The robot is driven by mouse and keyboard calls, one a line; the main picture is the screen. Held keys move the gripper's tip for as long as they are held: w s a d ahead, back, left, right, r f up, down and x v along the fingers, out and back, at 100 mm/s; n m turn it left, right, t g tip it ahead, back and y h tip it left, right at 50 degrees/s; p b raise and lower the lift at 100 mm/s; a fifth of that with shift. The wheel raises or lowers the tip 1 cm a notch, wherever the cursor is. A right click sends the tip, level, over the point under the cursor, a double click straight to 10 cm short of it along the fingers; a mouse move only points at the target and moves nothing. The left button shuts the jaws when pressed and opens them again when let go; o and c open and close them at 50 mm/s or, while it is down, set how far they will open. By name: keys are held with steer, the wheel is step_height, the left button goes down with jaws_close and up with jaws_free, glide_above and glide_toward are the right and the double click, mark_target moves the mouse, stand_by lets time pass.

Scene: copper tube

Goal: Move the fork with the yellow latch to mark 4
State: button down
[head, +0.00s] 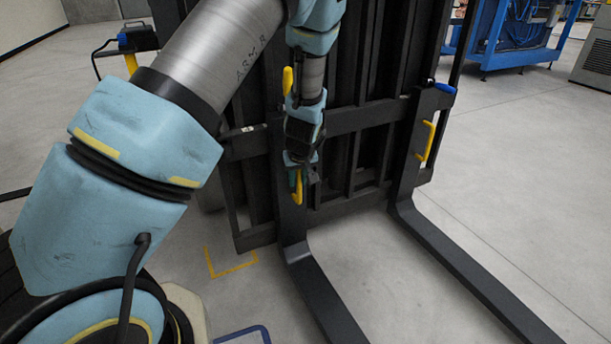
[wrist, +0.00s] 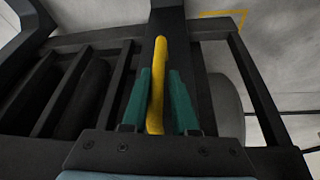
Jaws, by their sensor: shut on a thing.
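The fork with the yellow latch (head: 306,281) is the left of two black forks on the upright black carriage. Its yellow latch (head: 287,80) shows at its top, just left of my forearm. My gripper (head: 297,182) is at the yellow handle (head: 298,192) on this fork's shank. In the wrist view the yellow handle (wrist: 158,85) lies between the green fingers of my gripper (wrist: 159,78), which is shut on it. A small pale marking (head: 247,129) is on the carriage's upper bar, left of this fork; I cannot read it. Mark 4 cannot be made out.
The other fork (head: 450,256) stands to the right with a blue latch (head: 445,87) and its own yellow handle (head: 428,141). Yellow corner tape (head: 232,270) is on the floor at left. Open floor lies to the right. A blue machine frame (head: 510,40) stands behind.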

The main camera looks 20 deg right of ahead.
steer(key=a, duration=1)
steer(key=shift+s+a+p, duration=0.3)
steer(key=shift+p, duration=0.05)
steer(key=shift+f, duration=0.1)
steer(key=c, duration=0.8)
jaws_free()
steer(key=shift+d, duration=0.15)
steer(key=p+v, duration=0.3)
steer(key=v, duration=0.7)
steer(key=shift+r, duration=0.4)
steer(key=shift+s+d, duration=0.1)
